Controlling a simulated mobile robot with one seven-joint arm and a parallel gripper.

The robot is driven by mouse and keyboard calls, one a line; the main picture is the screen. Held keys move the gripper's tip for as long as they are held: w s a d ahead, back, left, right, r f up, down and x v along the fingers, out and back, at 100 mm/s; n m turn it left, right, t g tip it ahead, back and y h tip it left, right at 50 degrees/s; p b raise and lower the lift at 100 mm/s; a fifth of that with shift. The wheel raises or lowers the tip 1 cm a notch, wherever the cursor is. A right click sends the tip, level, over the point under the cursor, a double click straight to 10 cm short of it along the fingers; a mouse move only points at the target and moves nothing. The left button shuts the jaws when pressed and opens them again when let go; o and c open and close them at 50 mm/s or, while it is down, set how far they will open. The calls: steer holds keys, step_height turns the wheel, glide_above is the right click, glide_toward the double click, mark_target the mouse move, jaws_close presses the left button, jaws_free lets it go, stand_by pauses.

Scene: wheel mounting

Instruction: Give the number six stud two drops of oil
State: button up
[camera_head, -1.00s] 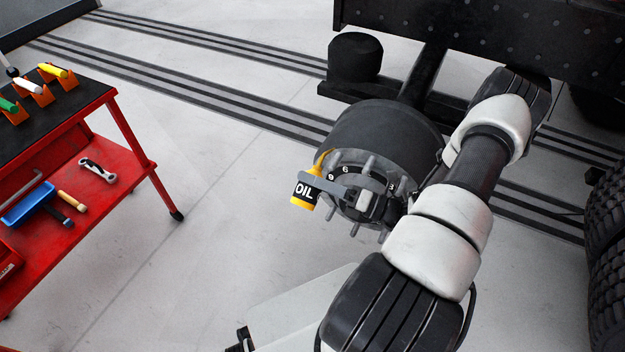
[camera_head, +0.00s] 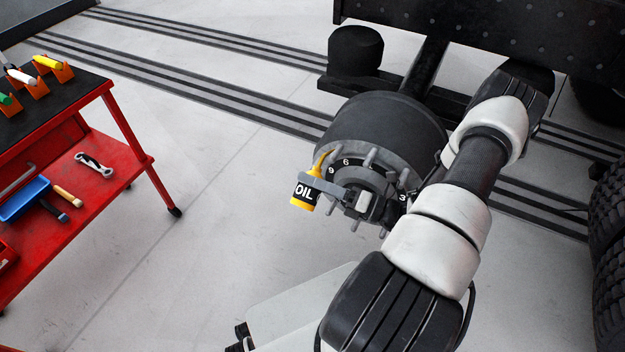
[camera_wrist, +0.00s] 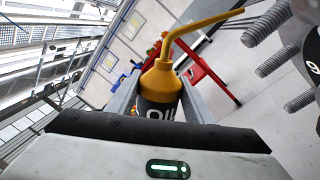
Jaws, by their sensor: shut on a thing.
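My gripper (camera_head: 312,188) is shut on a yellow oil can (camera_head: 303,196) with a black OIL label. The can is roughly upright, its thin spout up beside the wheel hub (camera_head: 385,130). The number six (camera_head: 346,162) shows on the hub face, between a nine and a three. Studs (camera_head: 370,158) stick out around the face; which one belongs to six is hard to tell. In the wrist view the can (camera_wrist: 160,85) sits between the fingers, its bent spout pointing up right, near the threaded studs (camera_wrist: 272,58). I cannot tell whether the spout touches a stud. No drop is visible.
A red cart (camera_head: 128,130) stands at left with coloured-handled items on top and a wrench (camera_head: 93,164), blue tray and tools on its shelf. The dark vehicle frame (camera_head: 490,35) is above the hub, a large tyre (camera_head: 610,240) at right. Floor between cart and hub is clear.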

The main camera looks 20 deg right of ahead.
mark_target(312, 172)
steer(key=shift+f+b, duration=0.3)
steer(key=shift+f, duration=0.35)
steer(key=shift+r, duration=0.1)
stand_by(1.4)
step_height(312, 172, up, 5)
steer(key=p, duration=0.4)
stand_by(0.4)
